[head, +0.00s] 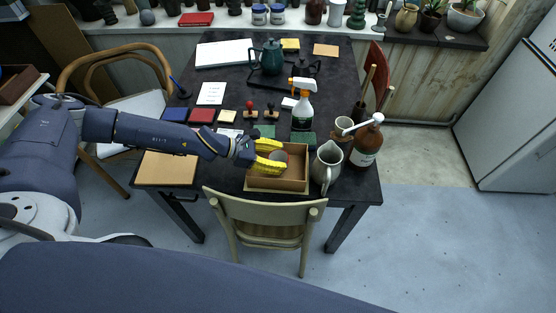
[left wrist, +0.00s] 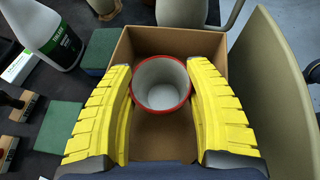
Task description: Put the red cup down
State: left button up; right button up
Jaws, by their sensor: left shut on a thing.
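The red cup (left wrist: 161,108) has a red rim and a pale inside, and it looks empty and upright in the left wrist view. My left gripper (left wrist: 162,72) is shut on it, with one yellow finger on each side. In the head view my left gripper (head: 276,156) is over an open brown wooden box (head: 284,184) at the table's near edge. The cup (head: 280,156) shows only in part there. The box's bare floor shows under the cup in the left wrist view; I cannot tell whether the cup touches it. My right gripper is not in view.
A grey pitcher (head: 326,165) stands close right of the box. A brown bottle (head: 366,148) and a white spray bottle (head: 302,108) stand beyond. Stamps and coloured pads lie left of these. A chair (head: 265,212) stands against the near edge. The dark table (head: 235,80) has a bare patch farther back.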

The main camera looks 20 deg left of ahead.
pick_arm(q)
jog(key=shift+f, duration=0.7)
jog(key=shift+f, duration=0.2)
jog(key=o, duration=1)
jog(key=shift+c, duration=0.2)
jog(key=shift+r, duration=0.15)
jog(key=shift+a+r, duration=0.15)
jog(key=shift+a, duration=0.05)
jog(key=v, duration=1.1)
jog(key=shift+s+a, duration=0.2)
jog(key=shift+r, duration=0.1)
